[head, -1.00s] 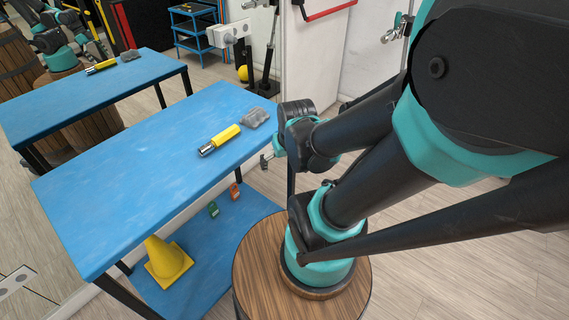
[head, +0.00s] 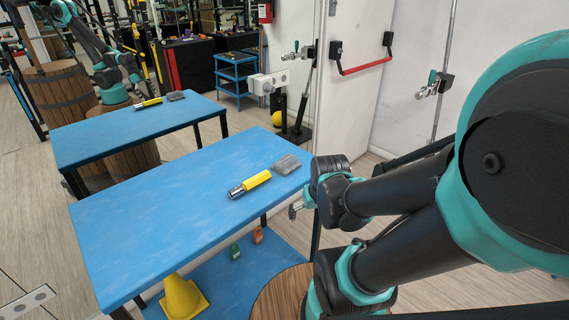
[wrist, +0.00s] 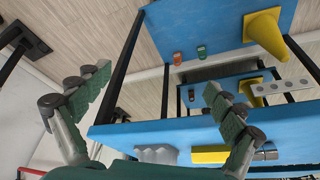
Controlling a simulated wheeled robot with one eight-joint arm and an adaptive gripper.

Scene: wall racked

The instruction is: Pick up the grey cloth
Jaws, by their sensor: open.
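The grey cloth (head: 286,164) is a small crumpled heap on the blue table (head: 165,205), near its far right corner. In the wrist view a grey lump (wrist: 157,154) at the table edge, seen upside down, appears to be the cloth. My gripper (head: 296,209) is beside the right edge of the table, apart from the cloth and partly hidden by my own arm in the head view. In the wrist view my gripper (wrist: 155,95) has its green-padded fingers spread wide with nothing between them.
A yellow flashlight-like cylinder (head: 250,185) lies left of the cloth. A yellow cone (head: 182,298), a green item (head: 235,251) and an orange item (head: 258,235) are on the lower shelf. A similar table (head: 140,130) behind looks like a reflection. The table's left part is clear.

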